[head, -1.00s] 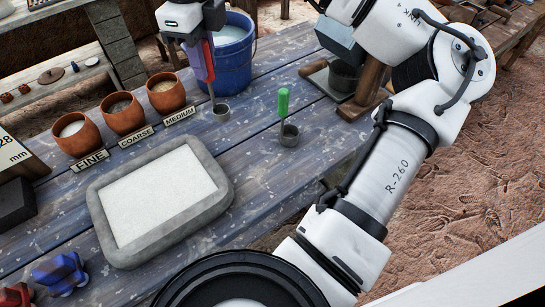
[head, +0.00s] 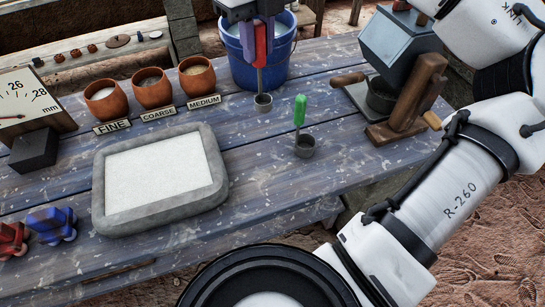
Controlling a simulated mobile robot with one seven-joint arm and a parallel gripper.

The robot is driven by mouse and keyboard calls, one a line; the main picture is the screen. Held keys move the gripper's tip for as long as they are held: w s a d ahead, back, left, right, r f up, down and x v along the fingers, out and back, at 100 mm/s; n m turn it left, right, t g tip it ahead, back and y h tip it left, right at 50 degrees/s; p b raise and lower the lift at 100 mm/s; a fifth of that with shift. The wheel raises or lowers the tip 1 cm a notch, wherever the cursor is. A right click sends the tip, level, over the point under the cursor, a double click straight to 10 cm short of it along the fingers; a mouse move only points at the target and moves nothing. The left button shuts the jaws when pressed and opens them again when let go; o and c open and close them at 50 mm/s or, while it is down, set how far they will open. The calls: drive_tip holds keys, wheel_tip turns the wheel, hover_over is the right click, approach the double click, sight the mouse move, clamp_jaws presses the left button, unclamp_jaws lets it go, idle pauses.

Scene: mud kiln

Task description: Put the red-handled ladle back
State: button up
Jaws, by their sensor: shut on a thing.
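The red-handled ladle (head: 260,45) hangs upright from my gripper (head: 261,40), which is shut on its red handle. Its small grey metal cup (head: 263,102) is at the bottom, in front of the blue bucket; I cannot tell whether it touches the table. A green-handled ladle (head: 300,112) stands upright on the table to the right, its cup (head: 304,146) at the bottom. My gripper is in front of the bucket and covers part of its rim.
The blue bucket (head: 240,68) with pale contents stands behind. Clay pots labelled FINE (head: 106,102), COARSE (head: 153,90) and MEDIUM (head: 197,78) are left. A stone-rimmed white tray (head: 110,213) is in front. A wood-and-metal device (head: 400,90) is right. Table between tray and green ladle is clear.

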sight(260, 94)
wheel_tip(260, 94, down, 20)
drive_tip(key=p, duration=0.3)
drive_tip(key=shift+f, duration=0.1)
drive_tip(key=o, duration=0.9)
wheel_tip(260, 94, up, 12)
drive_tip(key=shift+r+b, duration=0.25)
drive_tip(key=shift+b, duration=0.7)
drive_tip(key=shift+s, duration=0.1)
